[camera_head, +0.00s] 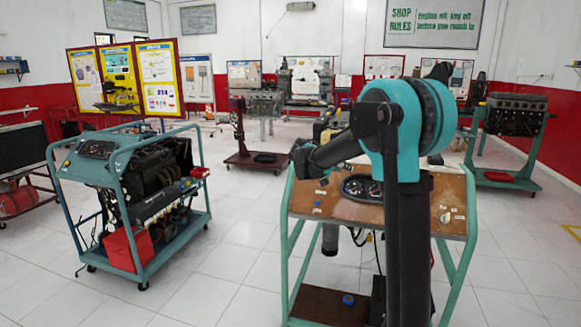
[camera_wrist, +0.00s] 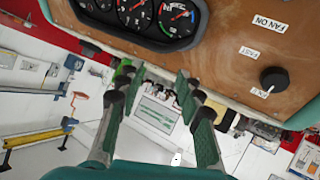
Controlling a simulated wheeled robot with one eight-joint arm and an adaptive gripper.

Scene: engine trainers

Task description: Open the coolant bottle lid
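I cannot make out a coolant bottle or its lid for certain in either view. The nearest engine trainer has a brown wooden panel (camera_head: 448,197) with gauges, and my arm hides part of it and what lies behind. A small blue round thing (camera_head: 348,299) lies on its dark lower shelf; I cannot tell what it is. In the wrist view, my gripper (camera_wrist: 158,88) has its two green-padded fingers apart with nothing between them. They are near the edge of the wooden panel (camera_wrist: 225,60), by the gauge cluster (camera_wrist: 160,15). In the head view my forearm reaches left above the panel.
A second engine trainer on a blue-green wheeled frame (camera_head: 205,170) stands at the left, with a red box (camera_head: 128,249) on its base. Another engine stand (camera_head: 515,115) is at the right. Yellow display boards (camera_head: 158,78) stand behind. White tiled floor (camera_head: 230,250) between the trainers is clear.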

